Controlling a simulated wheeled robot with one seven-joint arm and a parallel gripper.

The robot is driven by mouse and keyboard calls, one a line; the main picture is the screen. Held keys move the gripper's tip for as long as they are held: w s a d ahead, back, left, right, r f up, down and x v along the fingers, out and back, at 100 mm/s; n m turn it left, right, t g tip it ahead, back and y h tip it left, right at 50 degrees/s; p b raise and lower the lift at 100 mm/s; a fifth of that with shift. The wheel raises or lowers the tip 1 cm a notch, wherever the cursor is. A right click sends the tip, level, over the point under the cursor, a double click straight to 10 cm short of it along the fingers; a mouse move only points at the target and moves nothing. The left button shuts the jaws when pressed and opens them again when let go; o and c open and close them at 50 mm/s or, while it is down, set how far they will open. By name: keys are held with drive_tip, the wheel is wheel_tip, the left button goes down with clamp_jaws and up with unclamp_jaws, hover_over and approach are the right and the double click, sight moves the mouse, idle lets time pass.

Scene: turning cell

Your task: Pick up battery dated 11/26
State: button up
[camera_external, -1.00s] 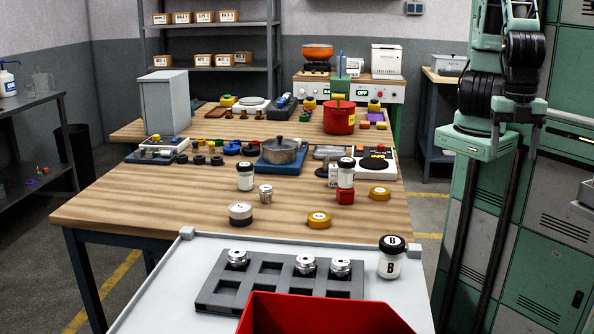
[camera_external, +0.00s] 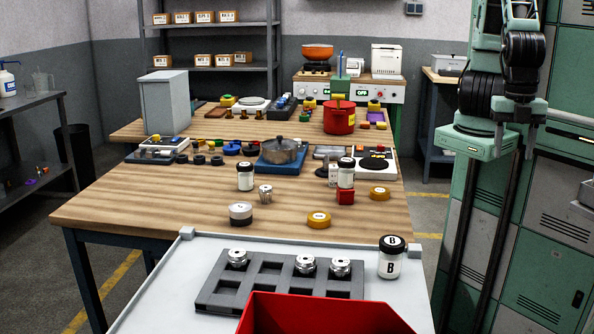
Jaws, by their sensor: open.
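No date reading 11/26 can be made out on any object, so I cannot tell which thing is that battery. Several small coloured pieces lie on the wooden tables, and a few more lie on the dark side bench (camera_external: 32,182) at the left; all are too small to identify. My arm shows at the upper right, folded on its column.
A grey tray (camera_external: 218,292) holding silver parts and a red bin (camera_external: 325,318) stand on the white front surface, beside a jar marked B (camera_external: 390,262). A grey box (camera_external: 165,102), a pot (camera_external: 280,150) and a red canister (camera_external: 339,118) crowd the wooden tables. The front table's left part is clear.

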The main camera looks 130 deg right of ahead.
wheel_tip(320, 180, up, 6)
drive_tip(key=p, duration=0.6)
drive_tip(key=d+f+m+g+y+b, duration=0.25)
drive_tip(key=f+m+g+y, duration=0.35)
drive_tip(key=m, duration=0.4)
drive_tip(key=w+d+r+m+t+y, duration=0.1)
drive_tip(key=w+d+m+t+y, duration=0.6)
drive_tip(key=w+m+t+y, duration=0.4)
drive_tip(key=w+d+f+m+t+h+b, duration=0.2)
drive_tip(key=w+d+m+t+h, duration=0.4)
drive_tip(key=d+m+t, duration=0.55)
drive_tip(key=m+g+h+b, duration=0.1)
drive_tip(key=m+g+h, duration=0.1)
drive_tip(key=m+h, duration=1.9)
hover_over(332, 166)
drive_tip(key=v, duration=0.2)
wheel_tip(332, 166, down, 12)
drive_tip(key=shift+w+f+n+h, duration=0.15)
drive_tip(key=shift+n+h, duration=0.65)
drive_tip(key=shift+n, duration=0.25)
drive_tip(key=shift+d+f, duration=0.1)
drive_tip(key=shift+f, duration=1.45)
wheel_tip(332, 166, down, 4)
drive_tip(key=shift+w+r, duration=0.1)
drive_tip(key=shift+p+x, duration=0.45)
drive_tip(key=shift+x, duration=0.35)
drive_tip(key=shift+w+d, duration=0.4)
drive_tip(key=shift+w, duration=0.05)
drive_tip(key=c, duration=1.1)
